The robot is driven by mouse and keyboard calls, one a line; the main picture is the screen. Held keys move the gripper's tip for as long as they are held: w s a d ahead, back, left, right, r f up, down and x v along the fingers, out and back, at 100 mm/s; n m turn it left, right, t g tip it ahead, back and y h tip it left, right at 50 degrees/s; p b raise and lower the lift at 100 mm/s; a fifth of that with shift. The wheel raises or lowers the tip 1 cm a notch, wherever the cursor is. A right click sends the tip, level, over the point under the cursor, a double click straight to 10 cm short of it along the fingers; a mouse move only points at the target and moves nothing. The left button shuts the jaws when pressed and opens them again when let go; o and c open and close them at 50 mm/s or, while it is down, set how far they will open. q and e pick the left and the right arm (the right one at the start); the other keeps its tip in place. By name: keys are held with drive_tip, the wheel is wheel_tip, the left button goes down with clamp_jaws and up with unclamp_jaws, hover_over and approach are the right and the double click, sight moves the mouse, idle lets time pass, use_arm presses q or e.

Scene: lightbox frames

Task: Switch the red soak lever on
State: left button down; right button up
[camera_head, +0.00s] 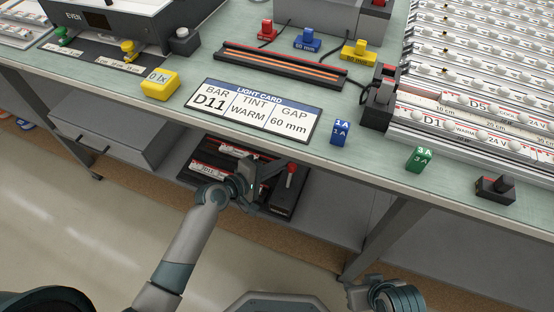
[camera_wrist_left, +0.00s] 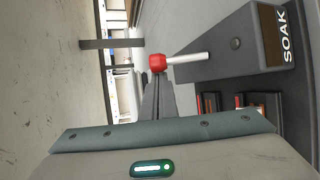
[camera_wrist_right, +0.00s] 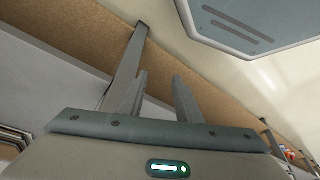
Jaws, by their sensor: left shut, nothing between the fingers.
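The red soak lever, a red knob (camera_head: 291,167) on a pale metal stem, stands up from a dark box on the low shelf under the bench. In the left wrist view the red knob (camera_wrist_left: 157,62) and stem (camera_wrist_left: 190,58) project from the dark box (camera_wrist_left: 235,48) labelled SOAK. My left gripper (camera_head: 262,178) is shut and empty beside the lever. In its wrist view its fingertips (camera_wrist_left: 157,80) are right at the knob; I cannot tell whether they touch. My right gripper (camera_wrist_right: 160,75) is open and empty, low in front of the bench.
The bench top (camera_head: 360,158) overhangs the shelf. A dark tray (camera_head: 205,172) with labelled bars lies left of the SOAK box. A grey drawer unit (camera_head: 115,128) is farther left, and a bench leg (camera_head: 385,235) stands to the right. The floor (camera_head: 90,230) in front is clear.

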drive_tip(key=shift+w+r, duration=0.15)
drive_tip(key=shift+w, duration=0.2)
use_arm(q)
drive_tip(key=shift+b, duration=0.3)
use_arm(e)
drive_tip(key=shift+a+f, duration=0.1)
drive_tip(key=shift+f, duration=0.1)
use_arm(q)
drive_tip(key=shift+b, duration=0.3)
drive_tip(key=shift+s+r, duration=0.1)
drive_tip(key=shift+s, duration=0.05)
drive_tip(key=shift+b, duration=0.6)
use_arm(e)
drive_tip(key=shift+a+r+t+y, duration=0.1)
drive_tip(key=shift+a+t+y, duration=0.55)
drive_tip(key=shift+a, duration=0.7)
